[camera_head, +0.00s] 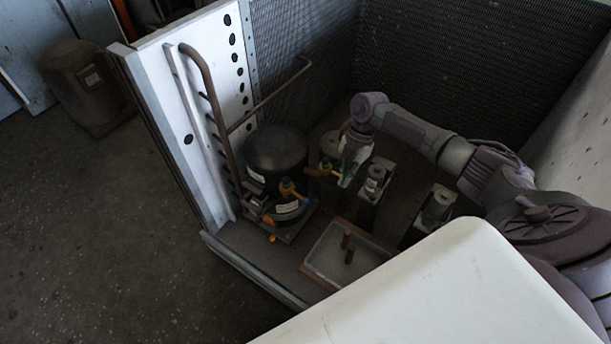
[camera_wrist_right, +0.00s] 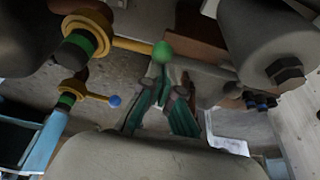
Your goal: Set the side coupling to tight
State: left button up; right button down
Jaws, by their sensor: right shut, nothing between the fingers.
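Two yellow couplings with lever handles stand beside the black compressor (camera_head: 276,150). One coupling (camera_head: 288,187) has a blue-tipped lever; it also shows at left in the right wrist view (camera_wrist_right: 72,88). The other coupling (camera_head: 325,165) is farther back; in the wrist view this yellow coupling (camera_wrist_right: 88,28) has a lever ending in a green ball (camera_wrist_right: 162,52). My right gripper (camera_head: 346,180) is shut and empty, just right of that farther coupling. In the wrist view its fingers (camera_wrist_right: 163,88) appear just below the green ball; I cannot tell whether they touch. My left gripper is out of view.
A shallow tray (camera_head: 318,268) lies in front with brown rods standing in it. Two small grey components (camera_head: 375,180) (camera_head: 436,207) stand to the right. A white perforated panel (camera_head: 190,90) with bent pipes borders the left. A pale cover (camera_head: 450,290) fills the near right.

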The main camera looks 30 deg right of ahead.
jog(key=shift+d, duration=0.15)
jog(key=v, duration=1.2)
jog(key=shift+f, duration=0.15)
